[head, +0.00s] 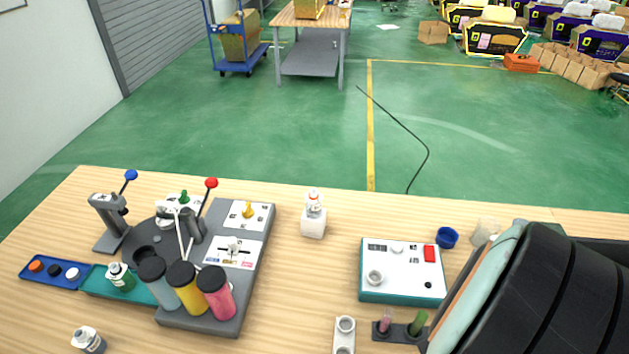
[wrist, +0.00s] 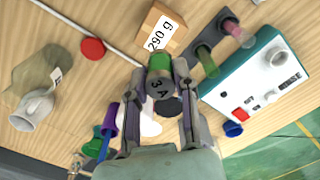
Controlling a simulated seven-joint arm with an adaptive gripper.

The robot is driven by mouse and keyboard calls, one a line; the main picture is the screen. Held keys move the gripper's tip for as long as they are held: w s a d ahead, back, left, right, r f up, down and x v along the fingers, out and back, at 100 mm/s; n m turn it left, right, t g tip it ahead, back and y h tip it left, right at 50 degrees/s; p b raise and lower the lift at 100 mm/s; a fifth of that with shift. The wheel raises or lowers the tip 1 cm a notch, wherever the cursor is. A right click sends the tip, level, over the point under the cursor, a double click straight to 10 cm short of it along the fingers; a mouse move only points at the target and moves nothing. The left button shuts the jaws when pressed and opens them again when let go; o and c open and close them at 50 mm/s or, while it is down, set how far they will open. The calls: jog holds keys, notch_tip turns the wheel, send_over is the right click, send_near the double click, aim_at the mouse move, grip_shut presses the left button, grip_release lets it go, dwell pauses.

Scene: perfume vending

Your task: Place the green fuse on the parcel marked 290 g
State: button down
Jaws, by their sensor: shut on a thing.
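The green fuse (wrist: 160,62) has a grey end cap marked 3A. In the wrist view my gripper (wrist: 160,74) is shut on it, with one finger on each side. The parcel marked 290 g (wrist: 146,20) is a small brown box with a white label, just beyond the fuse in the wrist view. The fuse's far end appears near the parcel's lower edge; I cannot tell its height or whether they touch. In the head view the gripper, held fuse and parcel are not visible; my arm fills the lower right.
A dark rack (head: 400,331) holds a pink tube (head: 386,319) and a green tube (head: 419,322). A white-and-teal control box (head: 403,290) stands behind it. A red disc (wrist: 92,48) and a white mug (wrist: 33,108) lie left of the parcel. The central wooden table (head: 300,285) has clear room.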

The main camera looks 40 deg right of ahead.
notch_tip(320, 180, down, 7)
jog(key=shift+r, duration=0.2)
dwell(0.3)
jog(key=c, duration=0.9)
grip_release()
jog(key=shift+f, duration=0.15)
notch_tip(320, 180, up, 12)
jog(key=shift+r, duration=0.15)
jog(key=w+a+r+n+y, duration=0.1)
jog(key=w+a+n, duration=0.5)
jog(key=a, duration=0.2)
jog(key=w+a+r+n, duration=0.1)
jog(key=w+a+n, duration=0.45)
jog(key=a, duration=0.25)
jog(key=a+n, duration=0.2)
jog(key=s+a+n, duration=0.1)
jog(key=a+n, duration=0.1)
jog(key=a, duration=0.1)
jog(key=s+a+n, duration=0.1)
jog(key=a+n, duration=0.1)
jog(key=shift+s+a+r, duration=0.2)
jog(key=shift+a+r, duration=0.1)
jog(key=shift+a, duration=0.05)
